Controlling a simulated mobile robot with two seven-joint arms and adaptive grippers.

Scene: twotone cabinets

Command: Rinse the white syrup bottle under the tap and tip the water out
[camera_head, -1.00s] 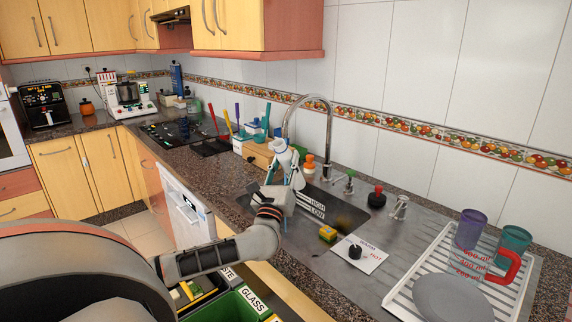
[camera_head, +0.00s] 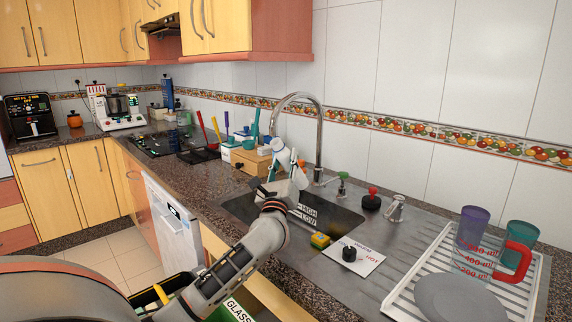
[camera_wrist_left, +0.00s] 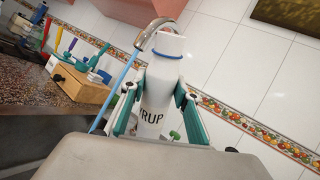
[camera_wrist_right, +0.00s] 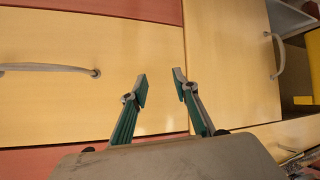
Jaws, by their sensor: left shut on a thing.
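The white syrup bottle (camera_head: 281,150) is over the sink near the end of the arched tap (camera_head: 320,130). My left gripper (camera_head: 286,178) is shut on it. In the left wrist view the bottle (camera_wrist_left: 160,90) stands between the green fingers (camera_wrist_left: 160,108), its blue-ringed neck away from my palm and part of its label showing. It leans relative to the wall tiles. A thin blue streak (camera_wrist_left: 117,88), which looks like water, runs down beside the bottle from the tap. Whether water is inside is hidden. My right gripper (camera_wrist_right: 160,88) is open and empty before cabinet fronts.
A drying rack (camera_head: 408,300) with cups is right.

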